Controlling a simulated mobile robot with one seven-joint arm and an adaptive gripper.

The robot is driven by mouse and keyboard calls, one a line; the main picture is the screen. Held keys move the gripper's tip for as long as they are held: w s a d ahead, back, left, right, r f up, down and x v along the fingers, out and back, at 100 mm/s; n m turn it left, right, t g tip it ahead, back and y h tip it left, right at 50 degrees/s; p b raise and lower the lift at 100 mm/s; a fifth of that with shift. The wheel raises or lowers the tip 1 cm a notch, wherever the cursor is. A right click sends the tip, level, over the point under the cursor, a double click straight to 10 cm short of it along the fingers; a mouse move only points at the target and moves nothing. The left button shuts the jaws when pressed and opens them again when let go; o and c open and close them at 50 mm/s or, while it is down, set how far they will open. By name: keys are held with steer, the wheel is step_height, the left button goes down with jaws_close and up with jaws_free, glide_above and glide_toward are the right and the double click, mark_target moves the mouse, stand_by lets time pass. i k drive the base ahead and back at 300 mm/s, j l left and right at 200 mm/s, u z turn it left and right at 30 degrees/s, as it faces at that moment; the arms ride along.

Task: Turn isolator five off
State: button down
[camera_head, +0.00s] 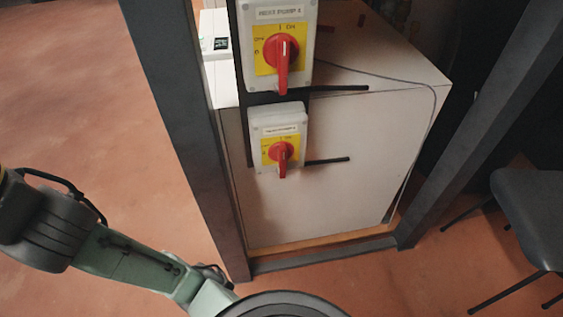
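Two grey isolator boxes with red rotary handles on yellow plates are mounted one above the other on a dark upright. The upper isolator (300,72) and the lower isolator (262,122) have small labels too blurred to read surely, so I cannot tell which is five. On the upper plate, ON is marked at the top and OFF at the left. The upper red handle (282,58) and lower red handle (282,155) both stand vertical, long end down, in line with the ON mark. My arm enters at lower left, and my gripper is not visible.
A white cabinet (350,190) stands behind the isolators inside a dark metal frame (185,120). Short black rods (330,160) stick out right of the boxes. A dark chair (535,215) is at right. The reddish floor (90,110) at left is clear.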

mark_target(280, 151)
steer(key=k+j+z, duration=0.25)
steer(key=k+z, duration=0.15)
steer(key=k+j+z, duration=0.15)
steer(key=k+z, duration=0.2)
